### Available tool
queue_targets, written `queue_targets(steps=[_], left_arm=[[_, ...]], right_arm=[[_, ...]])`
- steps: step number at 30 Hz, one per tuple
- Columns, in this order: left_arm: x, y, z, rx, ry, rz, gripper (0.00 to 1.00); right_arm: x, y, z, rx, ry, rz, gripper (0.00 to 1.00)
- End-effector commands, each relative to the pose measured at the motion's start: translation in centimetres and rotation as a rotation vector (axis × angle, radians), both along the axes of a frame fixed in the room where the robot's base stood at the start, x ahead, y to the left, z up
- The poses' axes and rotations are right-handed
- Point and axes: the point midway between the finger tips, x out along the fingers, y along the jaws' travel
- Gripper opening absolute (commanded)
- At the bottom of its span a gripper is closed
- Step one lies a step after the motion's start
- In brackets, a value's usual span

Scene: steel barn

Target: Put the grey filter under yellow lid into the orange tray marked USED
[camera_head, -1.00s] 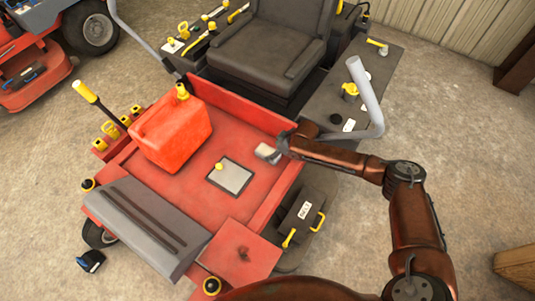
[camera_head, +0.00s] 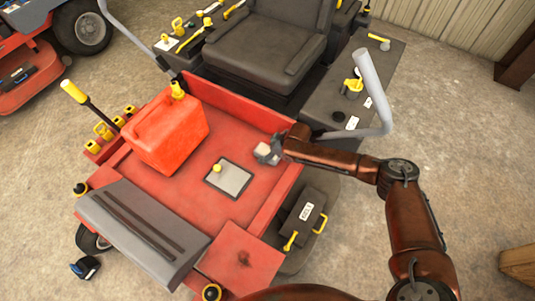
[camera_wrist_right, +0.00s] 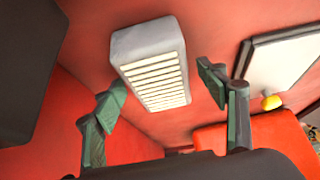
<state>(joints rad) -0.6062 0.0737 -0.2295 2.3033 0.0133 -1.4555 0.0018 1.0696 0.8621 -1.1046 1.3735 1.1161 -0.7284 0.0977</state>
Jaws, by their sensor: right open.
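A pale grey block with a slatted cream face, seemingly the filter (camera_wrist_right: 150,66), is between the spread fingers of my right gripper (camera_wrist_right: 165,98) in the right wrist view. Both fingers look apart from it. In the head view my right gripper (camera_head: 272,152) is low over the right side of the red deck, at the filter and partly covering it. A grey square plate (camera_head: 230,181) with a yellow knob (camera_head: 217,168) lies on the deck, left of the gripper. I cannot make out an orange tray marked USED. My left gripper is not in view.
A red fuel can (camera_head: 168,132) stands on the deck, left of the plate. A raised red side wall (camera_head: 276,201) bounds the deck on the right. The seat (camera_head: 270,48) and a grey bar (camera_head: 372,85) are behind. A dark labelled box (camera_head: 303,217) sits outside the wall.

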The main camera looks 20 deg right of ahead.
Motion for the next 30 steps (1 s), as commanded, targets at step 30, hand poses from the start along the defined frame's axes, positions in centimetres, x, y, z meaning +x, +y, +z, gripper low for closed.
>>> queue_targets(steps=[30], left_arm=[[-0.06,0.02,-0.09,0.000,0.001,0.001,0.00]], right_arm=[[-0.02,-0.04,-0.52,0.000,0.000,0.000,0.56]])
